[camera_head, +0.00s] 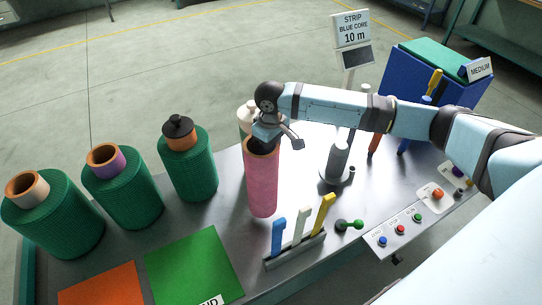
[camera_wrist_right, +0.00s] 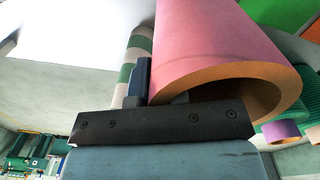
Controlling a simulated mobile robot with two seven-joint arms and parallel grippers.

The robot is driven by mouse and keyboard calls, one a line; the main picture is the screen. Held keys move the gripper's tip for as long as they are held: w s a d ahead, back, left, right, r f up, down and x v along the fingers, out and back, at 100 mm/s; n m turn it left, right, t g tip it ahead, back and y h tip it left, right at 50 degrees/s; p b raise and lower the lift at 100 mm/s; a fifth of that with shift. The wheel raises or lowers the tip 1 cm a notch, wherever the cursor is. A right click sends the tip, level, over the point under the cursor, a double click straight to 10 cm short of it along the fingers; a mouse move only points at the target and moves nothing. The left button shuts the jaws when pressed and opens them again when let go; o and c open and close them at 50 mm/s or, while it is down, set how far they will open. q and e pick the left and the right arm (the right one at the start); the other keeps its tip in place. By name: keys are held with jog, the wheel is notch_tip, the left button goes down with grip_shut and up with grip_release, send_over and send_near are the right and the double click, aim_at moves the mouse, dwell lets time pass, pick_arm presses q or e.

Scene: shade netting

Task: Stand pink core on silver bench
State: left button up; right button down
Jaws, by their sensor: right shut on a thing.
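The pink core (camera_head: 262,185) is an upright tube with an orange-brown rim, near the middle of the silver bench (camera_head: 340,207) in the head view. My right gripper (camera_head: 266,136) is at its top and shut on its rim. In the right wrist view the pink core (camera_wrist_right: 215,45) shows large, with its open end towards the camera. A dark finger (camera_wrist_right: 139,82) lies along its outer wall; the other finger is hidden. I cannot tell whether the core's lower end touches the bench. My left gripper is not in view.
Several green netting rolls (camera_head: 190,170) stand at left and behind the core. A rack with blue, white and yellow pieces (camera_head: 295,250) stands close in front on the right. A grey post (camera_head: 338,160), button panel (camera_head: 398,232) and blue box (camera_head: 420,85) are further right. Orange and green sheets (camera_head: 190,265) lie front left.

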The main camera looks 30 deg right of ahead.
notch_tip(320, 180, down, 5)
jog(key=shift+r, duration=0.1)
dwell(0.3)
jog(key=c, duration=1.2)
grip_release()
jog(key=shift+o, duration=0.2)
